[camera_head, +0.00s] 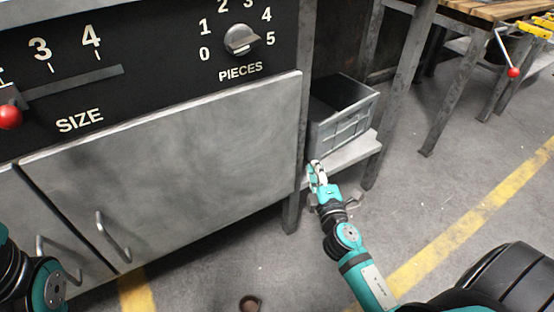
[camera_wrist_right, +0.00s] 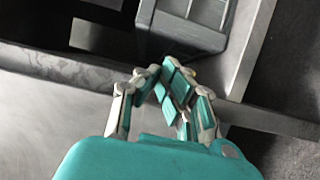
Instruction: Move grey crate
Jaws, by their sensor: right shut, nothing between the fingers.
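The grey crate (camera_head: 341,126) stands upright on a low metal shelf (camera_head: 352,153) to the right of the press cabinet. Its inside looks dark, and its left part is hidden by the cabinet. My right gripper (camera_head: 315,167) is at the shelf's front edge, just in front of the crate and below its rim. In the right wrist view the crate (camera_wrist_right: 190,27) is at the top, beyond the fingers (camera_wrist_right: 163,75). The fingers are closed together with nothing between them. I cannot tell whether they touch the crate. At the lower left of the head view only part of my left arm shows, without its gripper.
The press cabinet (camera_head: 190,150) with handles, a red-knobbed slider (camera_head: 10,117) and a dial (camera_head: 241,39) fills the left. A wooden-topped table (camera_head: 500,10) with metal legs stands at the back right. The floor between it and my right arm is clear, with a yellow line (camera_head: 470,222).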

